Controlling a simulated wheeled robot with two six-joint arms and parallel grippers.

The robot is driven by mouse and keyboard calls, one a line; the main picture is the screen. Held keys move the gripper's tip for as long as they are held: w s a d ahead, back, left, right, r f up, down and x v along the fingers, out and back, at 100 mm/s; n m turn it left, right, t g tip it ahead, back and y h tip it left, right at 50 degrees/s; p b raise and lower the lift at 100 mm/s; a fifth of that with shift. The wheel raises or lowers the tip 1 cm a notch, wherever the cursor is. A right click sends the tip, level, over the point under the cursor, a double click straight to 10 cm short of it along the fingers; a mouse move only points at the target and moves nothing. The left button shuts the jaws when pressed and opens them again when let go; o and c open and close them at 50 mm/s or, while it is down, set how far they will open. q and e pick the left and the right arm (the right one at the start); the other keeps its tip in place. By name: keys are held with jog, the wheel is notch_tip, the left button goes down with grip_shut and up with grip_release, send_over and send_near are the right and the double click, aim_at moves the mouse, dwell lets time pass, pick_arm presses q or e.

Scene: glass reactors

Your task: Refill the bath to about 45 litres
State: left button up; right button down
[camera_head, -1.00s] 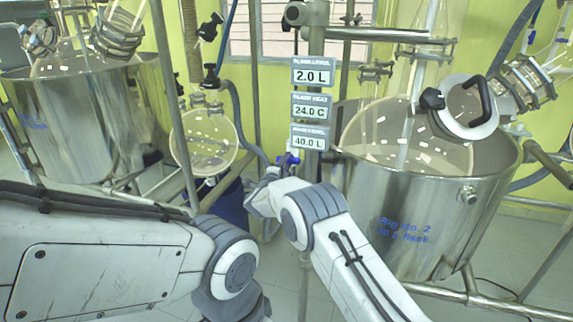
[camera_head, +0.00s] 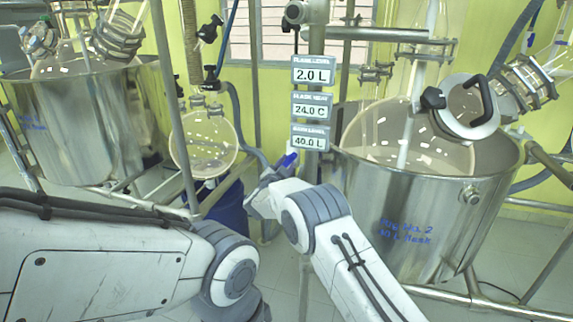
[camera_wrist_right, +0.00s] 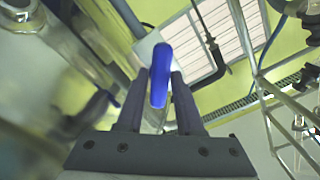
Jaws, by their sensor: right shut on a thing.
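The steel bath (camera_head: 365,215) of the right rig stands at the right, with blue writing on its wall and a glass flask (camera_head: 440,145) in it. The bath level display (camera_head: 311,142) on the post reads 40.0 L. A blue valve handle (camera_head: 290,160) sits just below the displays and slants up to the right. My right gripper (camera_head: 279,168) is at the handle. In the right wrist view the blue handle (camera_wrist_right: 160,70) stands between the fingers, and the gripper (camera_wrist_right: 157,88) is shut on it. My left arm crosses the lower left; its gripper is out of frame.
The flask displays (camera_head: 313,72) above read 2.0 L and 24.0 C. Another steel bath (camera_head: 90,125) stands at the left. A round glass vessel (camera_head: 203,145) hangs above a blue drum (camera_head: 225,208) behind my arms. Steel frame pipes (camera_head: 535,305) run at lower right.

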jog(key=shift+n, duration=0.7)
jog(key=shift+f, duration=0.1)
jog(key=c, duration=0.7)
grip_release()
jog(key=shift+b+v, duration=1.05)
jog(key=shift+v, duration=4.25)
